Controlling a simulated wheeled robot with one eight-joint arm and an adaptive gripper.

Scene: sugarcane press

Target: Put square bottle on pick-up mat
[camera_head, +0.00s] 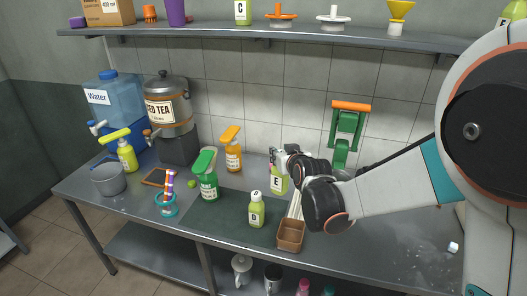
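A squarish yellow-green bottle with a white label marked "E" (278,183) is on the back part of the counter, right of centre. My gripper (277,156) is at its top, and my gripper and arm hide its cap and right side. The fingers are too small and covered to tell whether they are closed on it. A dark green mat (228,232) lies at the front middle of the counter. A yellow-green bottle marked "D" (256,211) stands upright on it.
A green spray bottle (208,178) stands at the mat's left edge, and an orange one (232,152) behind. A brown box with pale sticks (291,234) is at the mat's right. A shelf (250,40) runs above. The mat's front left is clear.

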